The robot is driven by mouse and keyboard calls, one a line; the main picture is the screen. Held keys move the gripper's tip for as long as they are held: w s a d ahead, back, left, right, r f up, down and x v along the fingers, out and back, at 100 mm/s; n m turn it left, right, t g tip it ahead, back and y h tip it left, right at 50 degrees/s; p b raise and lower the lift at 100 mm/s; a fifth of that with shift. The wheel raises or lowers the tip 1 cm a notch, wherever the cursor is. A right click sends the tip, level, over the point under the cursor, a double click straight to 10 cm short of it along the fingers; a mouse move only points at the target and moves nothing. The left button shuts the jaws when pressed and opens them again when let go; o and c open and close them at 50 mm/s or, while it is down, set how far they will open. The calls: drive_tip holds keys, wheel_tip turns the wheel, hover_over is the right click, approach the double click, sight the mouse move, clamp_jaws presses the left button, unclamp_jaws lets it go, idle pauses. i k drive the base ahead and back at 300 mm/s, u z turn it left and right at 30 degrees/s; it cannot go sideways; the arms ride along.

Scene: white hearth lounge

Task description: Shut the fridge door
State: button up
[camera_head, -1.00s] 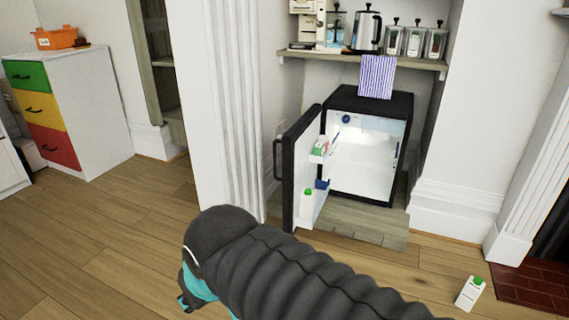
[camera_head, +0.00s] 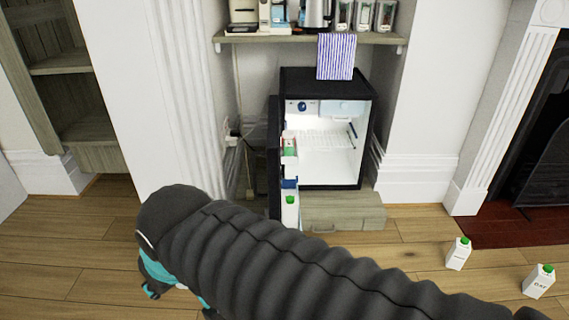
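The small black fridge (camera_head: 326,78) stands open in the alcove on a low wooden plinth, its white, lit inside showing. Its door (camera_head: 274,160) is hinged at the left and swung out toward me, seen nearly edge-on. The door's inner shelves hold a carton (camera_head: 289,145) and a green-capped bottle or carton (camera_head: 290,212). My arm crosses the bottom of the picture in front of the fridge. A small teal and dark part of my gripper (camera_head: 152,290) shows at the lower left, apart from the door. Its fingers are mostly hidden behind my arm.
Two white cartons with green caps, one nearer the fridge (camera_head: 458,254) and one farther right (camera_head: 539,281), stand on the floor. A striped towel (camera_head: 336,57) hangs from the shelf (camera_head: 270,38) above the fridge. A fireplace is at the right. Floor at the left is clear.

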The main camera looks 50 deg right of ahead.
sight(275, 158)
drive_tip(key=z, duration=0.85)
drive_tip(key=i, duration=0.8)
drive_tip(key=z, duration=0.95)
drive_tip(key=k, duration=0.25)
drive_tip(key=u, duration=0.05)
